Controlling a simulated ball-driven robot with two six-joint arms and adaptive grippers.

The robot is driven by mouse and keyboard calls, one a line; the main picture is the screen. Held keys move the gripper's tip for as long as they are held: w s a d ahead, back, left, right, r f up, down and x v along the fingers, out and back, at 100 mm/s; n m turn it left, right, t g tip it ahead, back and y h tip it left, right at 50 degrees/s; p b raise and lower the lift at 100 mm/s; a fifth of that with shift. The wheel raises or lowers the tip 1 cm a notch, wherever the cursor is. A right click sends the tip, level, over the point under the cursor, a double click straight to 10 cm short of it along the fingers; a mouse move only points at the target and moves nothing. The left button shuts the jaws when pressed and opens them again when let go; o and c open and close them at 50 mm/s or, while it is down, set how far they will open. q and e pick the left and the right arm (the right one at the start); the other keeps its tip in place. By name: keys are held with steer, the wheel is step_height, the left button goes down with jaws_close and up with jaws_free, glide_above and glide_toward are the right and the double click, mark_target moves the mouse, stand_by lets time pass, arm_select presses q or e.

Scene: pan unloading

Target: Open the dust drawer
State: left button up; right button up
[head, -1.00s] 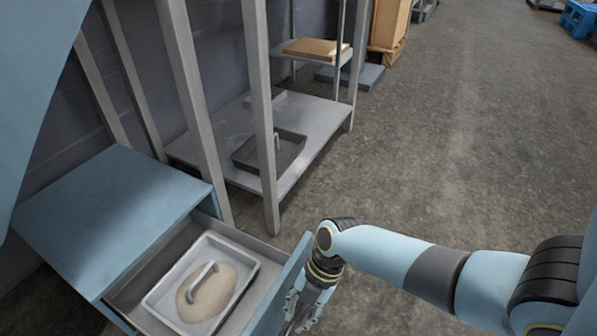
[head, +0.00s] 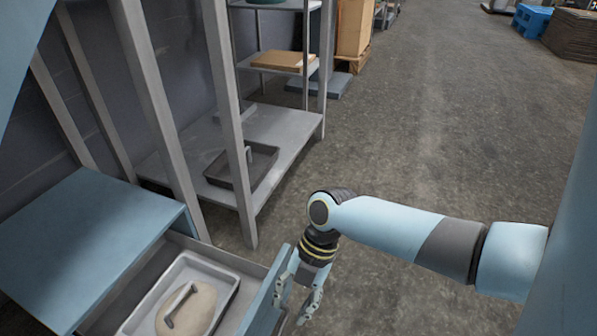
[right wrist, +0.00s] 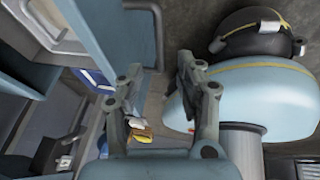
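The dust drawer (head: 262,300) stands pulled out of a low blue cabinet (head: 85,232) at the lower left of the head view. In it lies a pale tray (head: 222,275) with a beige heap (head: 198,305) and a bar handle (head: 180,304). My right gripper (head: 296,300) is just outside the drawer front. In the right wrist view my right gripper (right wrist: 158,75) has its fingers apart with nothing between them. The drawer's dark handle (right wrist: 158,35) shows just beyond the fingertips, on the blue front. My left gripper is out of view.
A grey metal shelf rack (head: 285,130) stands behind the cabinet, with a dark tray (head: 255,165) on its lower shelf. A brown board (head: 283,61) lies higher up. Cardboard boxes (head: 353,30) stand farther back.

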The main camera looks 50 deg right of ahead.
steer(key=shift+v, duration=2.15)
steer(key=shift+s, duration=0.1)
